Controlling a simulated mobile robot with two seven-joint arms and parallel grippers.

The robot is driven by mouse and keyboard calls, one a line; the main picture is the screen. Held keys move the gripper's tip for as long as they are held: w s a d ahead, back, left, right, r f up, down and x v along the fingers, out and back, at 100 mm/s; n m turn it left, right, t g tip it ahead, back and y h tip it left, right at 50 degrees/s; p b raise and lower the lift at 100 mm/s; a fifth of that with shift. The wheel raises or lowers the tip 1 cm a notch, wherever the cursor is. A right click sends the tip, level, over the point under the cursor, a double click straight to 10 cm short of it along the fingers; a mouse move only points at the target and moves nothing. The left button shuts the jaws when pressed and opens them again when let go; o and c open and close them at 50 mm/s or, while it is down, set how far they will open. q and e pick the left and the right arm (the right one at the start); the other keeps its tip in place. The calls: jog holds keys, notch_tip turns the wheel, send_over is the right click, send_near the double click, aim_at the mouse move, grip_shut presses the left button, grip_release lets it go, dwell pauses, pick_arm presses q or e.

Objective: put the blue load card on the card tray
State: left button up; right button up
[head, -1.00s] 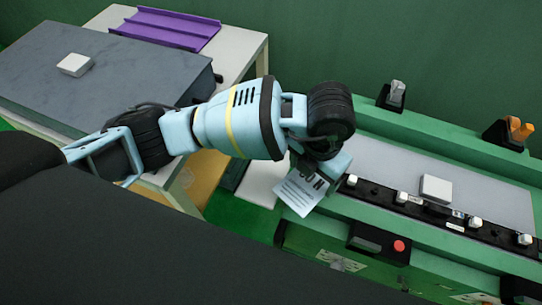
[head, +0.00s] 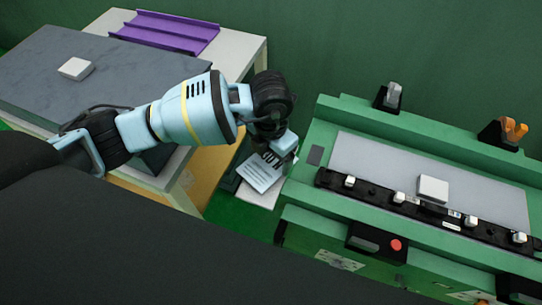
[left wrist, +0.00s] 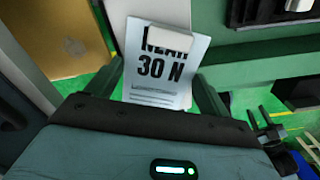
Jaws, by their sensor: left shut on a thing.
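The load card (head: 260,174) is a pale blue sheet with dark print. My left gripper (head: 284,152) is shut on it and holds it tilted in the gap between the grey-topped table and the green bench. In the left wrist view the card (left wrist: 158,92) lies between the fingers and reads "30 N", with a white block over its upper print. A purple tray (head: 165,31) with raised ribs, probably the card tray, sits at the back left; no card is visible on it. My right gripper is not in view.
The green bench (head: 325,130) on the right carries a black strip with white clips (head: 398,197), a white block (head: 433,188) and a red button (head: 396,245). Grey and orange clips stand behind. Another white block (head: 76,68) lies on the grey tabletop (head: 110,85).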

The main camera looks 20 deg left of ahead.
aim_at(271, 161)
pick_arm(q)
jog(key=shift+f, duration=0.9)
jog(key=shift+f, duration=0.15)
jog(key=o, duration=0.9)
notch_tip(271, 161, up, 12)
jog(key=shift+p, duration=0.4)
